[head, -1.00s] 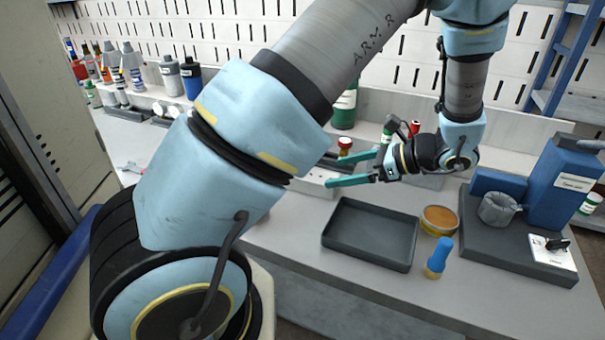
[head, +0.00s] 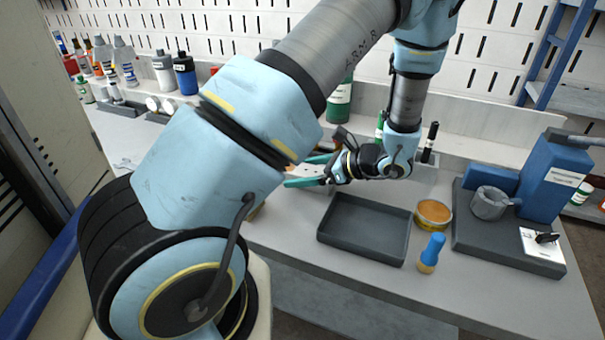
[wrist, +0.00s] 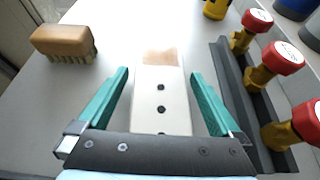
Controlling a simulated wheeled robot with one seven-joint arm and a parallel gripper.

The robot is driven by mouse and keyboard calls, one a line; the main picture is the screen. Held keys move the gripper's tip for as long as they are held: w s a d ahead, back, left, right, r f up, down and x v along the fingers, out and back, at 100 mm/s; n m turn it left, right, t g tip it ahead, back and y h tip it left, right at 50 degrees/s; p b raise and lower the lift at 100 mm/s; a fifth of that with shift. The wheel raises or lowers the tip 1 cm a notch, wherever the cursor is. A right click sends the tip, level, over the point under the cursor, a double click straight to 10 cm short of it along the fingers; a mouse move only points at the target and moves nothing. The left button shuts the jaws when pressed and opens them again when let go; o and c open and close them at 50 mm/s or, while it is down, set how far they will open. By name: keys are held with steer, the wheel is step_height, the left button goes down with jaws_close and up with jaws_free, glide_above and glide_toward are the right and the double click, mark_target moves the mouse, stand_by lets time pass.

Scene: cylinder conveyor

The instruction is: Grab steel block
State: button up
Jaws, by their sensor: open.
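A pale steel block (wrist: 161,100) with a row of dark holes and a brownish patch at its far end lies in the middle of the wrist view. My gripper (wrist: 159,78) is open, with one teal finger on each side of the block. Gaps show between the fingers and the block, and I cannot tell how high the fingers are above the bench. In the head view my gripper (head: 302,171) is behind the dark tray's left end, and my arm hides most of the block.
A wooden brush (wrist: 62,42) lies left of the block. A dark rack (wrist: 240,95) with red-topped yellow stamps stands close on the right. In the head view are an empty dark tray (head: 335,242), a round tin (head: 433,213) and a blue-handled tool (head: 432,250).

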steer(key=shift+c, duration=0.4)
jaws_close()
stand_by(0.4)
